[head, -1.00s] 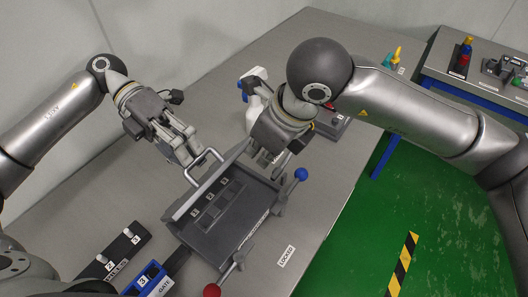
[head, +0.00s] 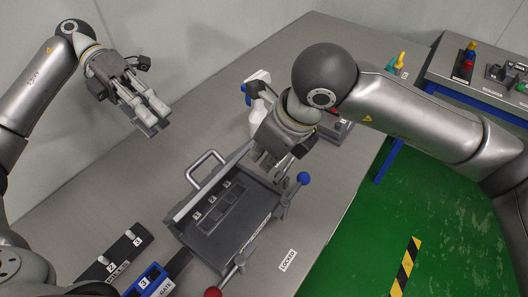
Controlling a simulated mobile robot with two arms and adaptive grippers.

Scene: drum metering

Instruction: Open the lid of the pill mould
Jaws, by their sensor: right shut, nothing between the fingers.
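The pill mould (head: 218,238) is a dark grey box on the table, low in the middle of the head view. Its lid (head: 212,181) stands raised along the far left side, with a metal loop handle (head: 204,166) on it. Numbered cavities show inside the mould. My right gripper (head: 268,168) is shut at the mould's far right corner, close to the lid's end. Whether it touches the lid cannot be told.
A blue-knobbed lever (head: 303,179) and a red-knobbed lever (head: 213,293) stand at the mould's right side. A "LOCKED" label (head: 288,260) lies right of it. Numbered blocks (head: 114,252) and a blue gate block (head: 147,281) are at lower left. A spray bottle (head: 257,102) stands behind my right gripper.

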